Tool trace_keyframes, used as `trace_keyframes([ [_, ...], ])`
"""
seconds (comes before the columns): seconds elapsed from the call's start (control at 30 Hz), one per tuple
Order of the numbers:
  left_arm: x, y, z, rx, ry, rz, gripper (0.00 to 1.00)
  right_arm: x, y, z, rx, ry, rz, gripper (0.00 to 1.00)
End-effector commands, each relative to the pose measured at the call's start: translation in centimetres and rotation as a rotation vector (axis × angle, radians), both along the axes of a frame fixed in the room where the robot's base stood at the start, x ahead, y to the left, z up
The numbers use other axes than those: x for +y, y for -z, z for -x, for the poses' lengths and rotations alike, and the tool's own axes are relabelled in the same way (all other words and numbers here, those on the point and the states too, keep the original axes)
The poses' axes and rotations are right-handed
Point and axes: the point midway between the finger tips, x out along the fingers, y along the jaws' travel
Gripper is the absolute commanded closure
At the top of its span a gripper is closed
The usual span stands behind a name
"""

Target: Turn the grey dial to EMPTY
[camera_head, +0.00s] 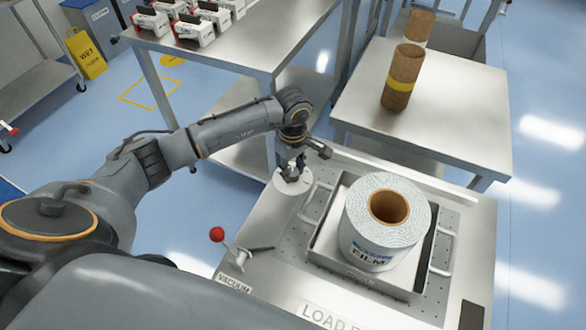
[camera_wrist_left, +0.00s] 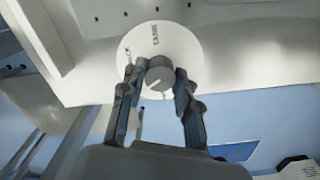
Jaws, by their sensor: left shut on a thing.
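The grey dial (camera_wrist_left: 160,74) is a round knob with a white pointer line, on a white round plate (camera_wrist_left: 178,45) with small lettering I cannot read surely. In the wrist view the pointer line slants toward the lower left. My left gripper (camera_wrist_left: 159,70) has one finger on each side of the dial and is shut on it. In the head view my left gripper (camera_head: 291,173) points down over the white plate (camera_head: 282,185) at the bench's left edge, and it mostly hides the dial. My right gripper is not in view.
Right of the dial, a film roll (camera_head: 386,222) sits in a metal tray (camera_head: 326,250) with side handles. A red-knobbed lever (camera_head: 217,235) stands nearer, by the VACUUM label. Behind is a table (camera_head: 440,120) with brown cores (camera_head: 403,78). A yellow wet-floor sign (camera_head: 86,54) stands far left.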

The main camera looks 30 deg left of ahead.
Motion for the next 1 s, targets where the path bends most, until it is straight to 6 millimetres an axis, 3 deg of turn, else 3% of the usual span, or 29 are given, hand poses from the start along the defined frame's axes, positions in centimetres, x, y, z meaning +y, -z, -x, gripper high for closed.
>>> trace_keyframes([
  [0.27,0.1,0.2,0.0,0.0,-0.159,-0.001,1.0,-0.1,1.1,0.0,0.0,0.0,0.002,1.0],
  [1.0,0.0,0.1,0.0,0.0,-0.817,0.0,1.0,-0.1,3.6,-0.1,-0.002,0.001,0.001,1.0],
])
